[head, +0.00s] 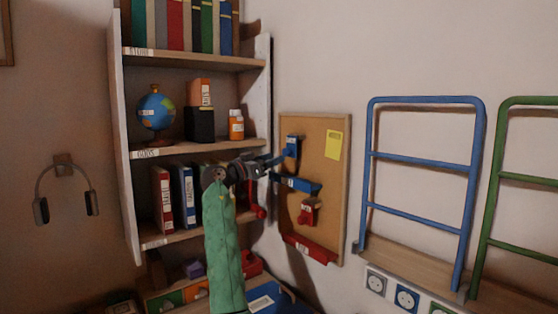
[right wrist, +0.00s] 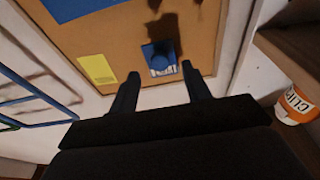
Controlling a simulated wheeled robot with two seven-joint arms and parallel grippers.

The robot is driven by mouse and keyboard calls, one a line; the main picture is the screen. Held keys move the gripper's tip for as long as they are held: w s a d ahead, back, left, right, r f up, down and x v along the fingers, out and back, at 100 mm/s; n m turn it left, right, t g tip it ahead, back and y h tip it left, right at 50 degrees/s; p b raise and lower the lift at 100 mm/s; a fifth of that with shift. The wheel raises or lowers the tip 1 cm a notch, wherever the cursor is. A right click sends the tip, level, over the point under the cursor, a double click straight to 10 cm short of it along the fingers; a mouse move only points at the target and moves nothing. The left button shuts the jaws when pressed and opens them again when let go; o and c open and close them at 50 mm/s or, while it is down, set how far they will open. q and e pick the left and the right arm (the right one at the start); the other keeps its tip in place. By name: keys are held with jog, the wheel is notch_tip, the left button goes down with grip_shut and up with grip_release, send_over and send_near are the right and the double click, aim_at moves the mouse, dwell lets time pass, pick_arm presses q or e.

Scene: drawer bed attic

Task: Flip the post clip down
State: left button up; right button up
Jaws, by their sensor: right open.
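A cork board (head: 338,185) hangs on the wall and carries blue and red clips. An upper blue clip (head: 291,147) has a small white label, too small to read, so I cannot tell for sure which clip is the post clip. A blue clip (right wrist: 161,57) with a white label also shows in the right wrist view, ahead of the gap between my fingers. A second blue clip (head: 302,185) and a red clip (head: 308,213) sit lower. My right gripper (head: 270,166) is open and empty, in front of the board's left side; its fingers (right wrist: 160,88) show apart. My left gripper is out of view.
A yellow note (head: 334,145) is on the board. A red holder (head: 310,249) is at its lower edge. A blue rail frame (head: 425,155) stands to the right.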

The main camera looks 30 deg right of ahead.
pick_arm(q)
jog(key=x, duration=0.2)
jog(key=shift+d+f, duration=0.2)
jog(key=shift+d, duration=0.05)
pick_arm(e)
jog(key=v, duration=0.3)
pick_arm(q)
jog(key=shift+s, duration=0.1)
